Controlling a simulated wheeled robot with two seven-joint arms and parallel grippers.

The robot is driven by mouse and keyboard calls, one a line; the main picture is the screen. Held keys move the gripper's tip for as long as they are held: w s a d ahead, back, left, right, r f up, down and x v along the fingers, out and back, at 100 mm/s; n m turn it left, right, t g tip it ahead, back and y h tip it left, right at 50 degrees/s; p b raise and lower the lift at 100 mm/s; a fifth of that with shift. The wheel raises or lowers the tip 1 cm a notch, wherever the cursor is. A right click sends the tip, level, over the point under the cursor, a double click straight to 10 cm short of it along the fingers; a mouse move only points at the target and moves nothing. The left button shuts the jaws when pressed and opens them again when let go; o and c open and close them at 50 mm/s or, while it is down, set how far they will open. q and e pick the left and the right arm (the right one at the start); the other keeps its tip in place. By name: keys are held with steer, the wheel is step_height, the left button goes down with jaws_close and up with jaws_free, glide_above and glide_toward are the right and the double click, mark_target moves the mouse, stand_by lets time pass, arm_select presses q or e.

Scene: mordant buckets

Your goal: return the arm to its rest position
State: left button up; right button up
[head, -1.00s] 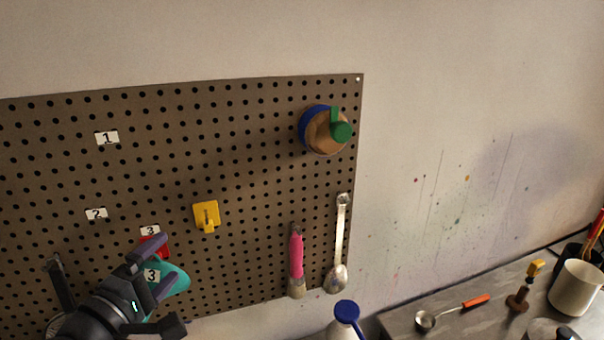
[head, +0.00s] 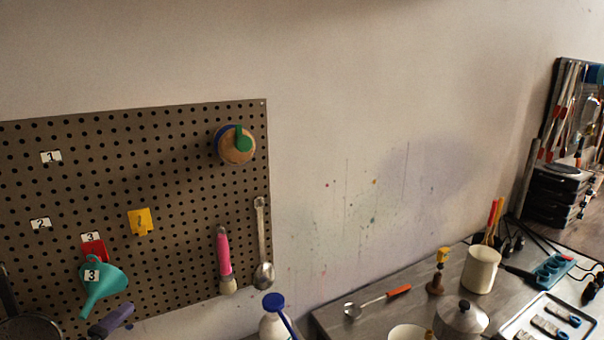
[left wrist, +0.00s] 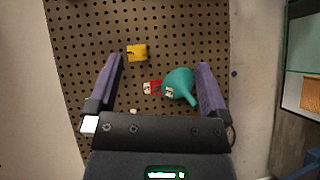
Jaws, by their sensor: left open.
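The teal funnel (head: 103,286), with a number 3 tag on it, hangs at the red hook (head: 94,249) below the number 3 label on the pegboard (head: 190,180). In the head view a purple finger of my left gripper (head: 112,322) shows low, below and to the right of the funnel; the rest is out of frame. In the left wrist view my left gripper (left wrist: 160,65) is open and empty. The funnel (left wrist: 179,84) appears between its fingers there, farther away at the board and apart from them. My right gripper is not in view.
A yellow hook (head: 139,222), a pink-handled brush (head: 223,255), a metal spoon (head: 261,240) and a round wooden item (head: 233,150) are on the pegboard. A blue-capped bottle (head: 274,318) stands below. The grey counter (head: 400,308) at right holds mugs, a pot and a tray.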

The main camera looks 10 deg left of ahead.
arm_select(q)
steer(key=s+d+f+m+g+b, duration=0.1)
steer(key=s+d+f+m+g, duration=0.55)
steer(key=d+f+m, duration=0.3)
steer(key=s+d+f+m+g, duration=0.6)
steer(key=d+f+m+g, duration=0.15)
steer(key=f+m, duration=0.2)
steer(key=s+f+b, duration=0.2)
steer(key=f+b, duration=0.5)
steer(key=f, duration=1)
steer(key=s+f+b, duration=0.2)
steer(key=f+b, duration=0.5)
steer(key=f, duration=1)
steer(key=s+a+f+g+b, duration=0.2)
steer(key=s+f+b, duration=0.6)
steer(key=s+f, duration=0.4)
step_height(320, 180, down, 4)
steer(key=shift+s+a+f, duration=0.15)
steer(key=shift+s+a, duration=0.15)
steer(key=shift+a, duration=0.35)
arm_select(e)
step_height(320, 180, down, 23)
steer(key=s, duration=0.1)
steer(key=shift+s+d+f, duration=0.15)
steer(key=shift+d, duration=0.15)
